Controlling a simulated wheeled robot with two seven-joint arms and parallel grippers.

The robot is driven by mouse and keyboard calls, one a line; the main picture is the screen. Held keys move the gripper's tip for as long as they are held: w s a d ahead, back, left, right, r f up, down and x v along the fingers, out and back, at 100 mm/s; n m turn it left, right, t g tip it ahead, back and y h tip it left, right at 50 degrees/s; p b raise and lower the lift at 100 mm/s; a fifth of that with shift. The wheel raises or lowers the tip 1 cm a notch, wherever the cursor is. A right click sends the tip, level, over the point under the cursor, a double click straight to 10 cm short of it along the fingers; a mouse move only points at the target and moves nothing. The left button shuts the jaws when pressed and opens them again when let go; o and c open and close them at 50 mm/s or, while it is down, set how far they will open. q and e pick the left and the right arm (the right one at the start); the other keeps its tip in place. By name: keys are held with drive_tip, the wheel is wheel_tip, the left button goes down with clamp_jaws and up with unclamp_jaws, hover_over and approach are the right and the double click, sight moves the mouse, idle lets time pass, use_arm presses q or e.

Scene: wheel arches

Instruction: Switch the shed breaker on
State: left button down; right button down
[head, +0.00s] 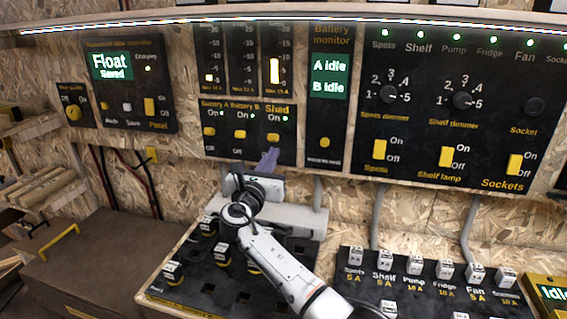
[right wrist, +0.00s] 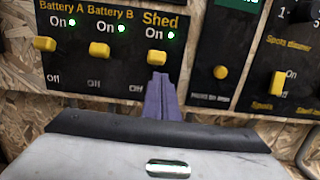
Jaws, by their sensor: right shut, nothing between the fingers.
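The shed breaker (head: 273,137) is a yellow toggle under the "Shed" label on a black panel, and it also shows in the right wrist view (right wrist: 157,54). A green lamp (right wrist: 171,35) glows beside its "On" mark. The toggle sits at about the same height as its two neighbours. My right gripper (head: 269,156) is shut and empty, its purple fingers pointing up. In the right wrist view the fingertips (right wrist: 158,79) are just below the toggle, partly over the panel's lower edge; I cannot tell whether they touch it. My left gripper is not in view.
The Battery A (right wrist: 45,44) and Battery B (right wrist: 100,49) toggles stand left of the shed one, with green lamps lit. The battery monitor (head: 328,110) is right of it. A fuse board (head: 430,290) lies lower right, and a dark chest (head: 85,265) lower left.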

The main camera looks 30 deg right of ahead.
wheel_tip(320, 180, down, 4)
drive_tip(key=a+b, duration=0.1)
drive_tip(key=s+a+r+p, duration=0.1)
drive_tip(key=s+a+r, duration=0.4)
drive_tip(key=r, duration=0.2)
drive_tip(key=shift+s+a, duration=0.35)
